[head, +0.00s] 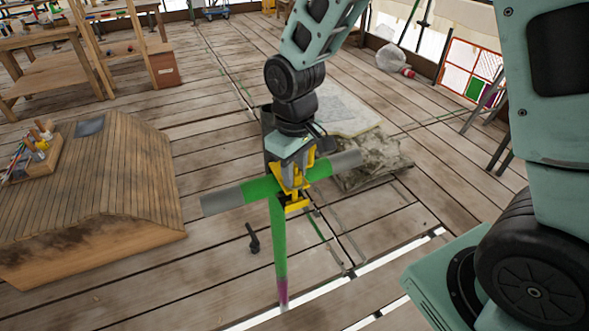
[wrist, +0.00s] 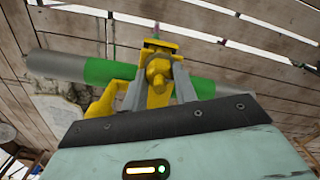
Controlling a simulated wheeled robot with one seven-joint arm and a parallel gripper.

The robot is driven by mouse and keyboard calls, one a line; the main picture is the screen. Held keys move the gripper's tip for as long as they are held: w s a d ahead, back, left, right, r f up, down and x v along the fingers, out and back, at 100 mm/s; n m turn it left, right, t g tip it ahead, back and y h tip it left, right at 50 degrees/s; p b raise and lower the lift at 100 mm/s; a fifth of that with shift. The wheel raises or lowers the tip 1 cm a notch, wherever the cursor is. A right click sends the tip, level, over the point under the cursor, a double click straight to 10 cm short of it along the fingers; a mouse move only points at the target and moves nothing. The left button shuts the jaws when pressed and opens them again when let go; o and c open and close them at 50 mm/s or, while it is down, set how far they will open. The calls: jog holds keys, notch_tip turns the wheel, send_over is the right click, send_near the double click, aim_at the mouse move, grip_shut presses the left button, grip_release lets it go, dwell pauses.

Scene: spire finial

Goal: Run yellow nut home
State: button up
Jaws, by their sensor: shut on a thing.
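A green pipe cross with grey ends (head: 262,188) stands in the middle of the head view. Its green upright runs down to a purple lower end (head: 283,289). A yellow clamp (head: 297,206) sits at the crossing. In the wrist view the green and grey crossbar (wrist: 102,71) runs behind my fingers. My gripper (head: 290,178) comes down from above onto the crossing. In the wrist view its grey fingers (wrist: 156,95) are shut on the yellow nut (wrist: 158,73). The nut's threads and seating are hidden.
A small shingled roof model (head: 85,190) with a tool caddy (head: 36,150) on it stands at left. A rough stone block and slab (head: 368,160) lie behind the cross. A dark handle-like item (head: 253,238) is near the upright. Plank floor shows gaps at front.

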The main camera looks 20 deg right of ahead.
jog(key=shift+m, duration=0.3)
dwell(0.4)
jog(key=o, duration=1)
jog(key=shift+c, duration=0.2)
jog(key=shift+r, duration=0.1)
notch_tip(320, 180, up, 17)
jog(key=b, duration=0.1)
jog(key=shift+r, duration=0.15)
